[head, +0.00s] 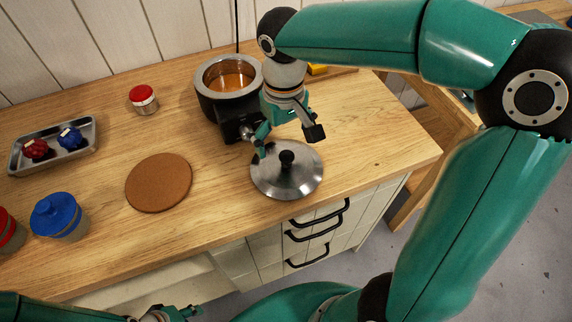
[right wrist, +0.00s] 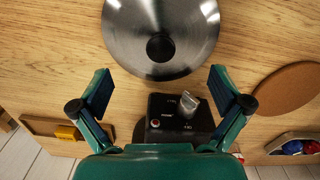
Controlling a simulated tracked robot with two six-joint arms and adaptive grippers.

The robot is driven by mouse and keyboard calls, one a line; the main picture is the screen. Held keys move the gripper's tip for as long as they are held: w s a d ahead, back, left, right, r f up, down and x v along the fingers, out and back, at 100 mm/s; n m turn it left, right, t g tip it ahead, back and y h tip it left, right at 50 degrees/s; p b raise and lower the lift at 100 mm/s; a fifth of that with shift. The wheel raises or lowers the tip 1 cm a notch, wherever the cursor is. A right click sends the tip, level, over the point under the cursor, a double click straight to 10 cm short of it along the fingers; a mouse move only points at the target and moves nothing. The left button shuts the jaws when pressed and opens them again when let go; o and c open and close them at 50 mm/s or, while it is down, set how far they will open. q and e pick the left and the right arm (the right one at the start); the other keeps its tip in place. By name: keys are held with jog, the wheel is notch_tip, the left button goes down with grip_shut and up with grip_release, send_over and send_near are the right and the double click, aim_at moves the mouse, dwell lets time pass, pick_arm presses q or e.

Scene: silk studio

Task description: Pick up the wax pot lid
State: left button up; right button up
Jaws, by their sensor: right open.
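The wax pot lid (head: 287,178) is a round steel disc with a black knob. It lies on the wooden counter near the front edge, in front of the wax pot (head: 228,80), which is open and holds amber wax. My right gripper (head: 289,143) is open and empty above the lid's far side. In the right wrist view the lid (right wrist: 185,32) lies beyond the fingertips of the right gripper (right wrist: 160,82), its knob roughly centred between them. The fingers appear apart from the lid. Part of my left gripper (head: 168,315) shows at the bottom edge of the head view; its jaws are unclear.
The pot's black control box (right wrist: 180,116) stands close to the right gripper. A round cork mat (head: 159,182) lies left of the lid. A metal tray (head: 52,147) with red and blue items, a red-lidded jar (head: 143,99) and a blue-lidded jar (head: 60,217) stand farther left.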

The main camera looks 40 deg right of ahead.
aim_at(287, 155)
jog(key=f, duration=0.2)
jog(key=s+f, duration=0.1)
jog(key=f, duration=0.1)
jog(key=shift+f, duration=0.2)
jog(key=shift+a+f, duration=0.1)
jog(key=shift+f, duration=0.45)
jog(key=c, duration=1.2)
jog(key=shift+s, duration=0.1)
jog(key=c, duration=0.3)
jog(key=shift+s, duration=0.1)
jog(key=shift+c, duration=0.3)
